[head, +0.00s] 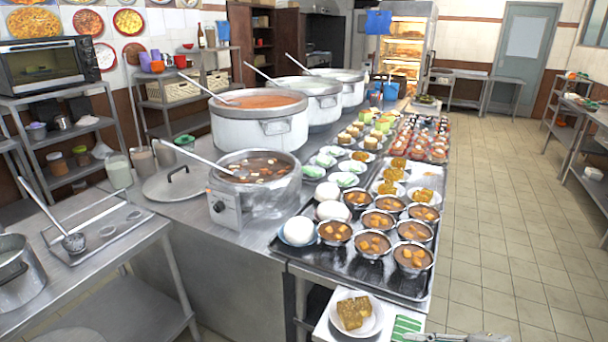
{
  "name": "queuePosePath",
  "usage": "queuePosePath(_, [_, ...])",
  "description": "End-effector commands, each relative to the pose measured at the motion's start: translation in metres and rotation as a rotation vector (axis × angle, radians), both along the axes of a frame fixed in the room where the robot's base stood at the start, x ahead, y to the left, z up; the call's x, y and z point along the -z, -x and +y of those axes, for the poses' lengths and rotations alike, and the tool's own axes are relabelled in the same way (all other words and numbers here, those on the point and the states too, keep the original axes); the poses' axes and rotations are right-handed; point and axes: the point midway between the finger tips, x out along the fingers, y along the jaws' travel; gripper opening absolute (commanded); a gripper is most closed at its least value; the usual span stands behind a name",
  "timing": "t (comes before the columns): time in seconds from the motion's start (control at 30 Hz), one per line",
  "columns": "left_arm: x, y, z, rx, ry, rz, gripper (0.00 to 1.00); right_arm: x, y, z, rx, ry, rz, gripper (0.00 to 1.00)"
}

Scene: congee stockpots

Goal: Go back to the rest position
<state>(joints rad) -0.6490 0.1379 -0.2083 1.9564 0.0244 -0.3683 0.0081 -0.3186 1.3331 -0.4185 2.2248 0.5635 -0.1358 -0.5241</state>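Three big steel stockpots stand in a row along the counter; the nearest (258,128) holds reddish-orange congee with a ladle in it. The middle stockpot (318,108) and the far stockpot (352,92) also have ladles. A smaller cooker pot (270,197) with brown soup and a ladle stands in front of them. The tip of what looks like my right gripper (462,338) just shows at the bottom edge, right of a plate of yellow-brown cakes (355,315). Most of it is cut off, so its opening is not readable. My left gripper is not in view.
A black tray (408,288) of soup bowls fills the counter's near right end. A pot lid (180,182) lies left of the cooker. A side table (150,228) with a ladle stands at left. The tiled floor (490,230) at right is clear.

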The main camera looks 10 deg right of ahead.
Motion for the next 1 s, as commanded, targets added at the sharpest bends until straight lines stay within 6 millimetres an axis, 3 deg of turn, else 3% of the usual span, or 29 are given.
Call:
queuePosePath(0.23, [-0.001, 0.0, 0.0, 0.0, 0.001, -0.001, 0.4, 0.022, 0.004, 0.029, 0.116, 0.017, 0.014, 0.21])
queuePosePath(0.4, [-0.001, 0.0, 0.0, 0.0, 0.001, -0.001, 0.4, 0.032, 0.002, 0.033, 0.28, 0.053, 0.03, 0.21])
queuePosePath(0.67, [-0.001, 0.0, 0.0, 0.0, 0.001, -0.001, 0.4, 0.041, 0.009, 0.003, 0.602, 0.118, 0.093, 0.21])
queuePosePath(1.0, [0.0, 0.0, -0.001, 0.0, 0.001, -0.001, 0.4, 0.049, 0.041, -0.044, 0.921, 0.187, 0.197, 0.21])
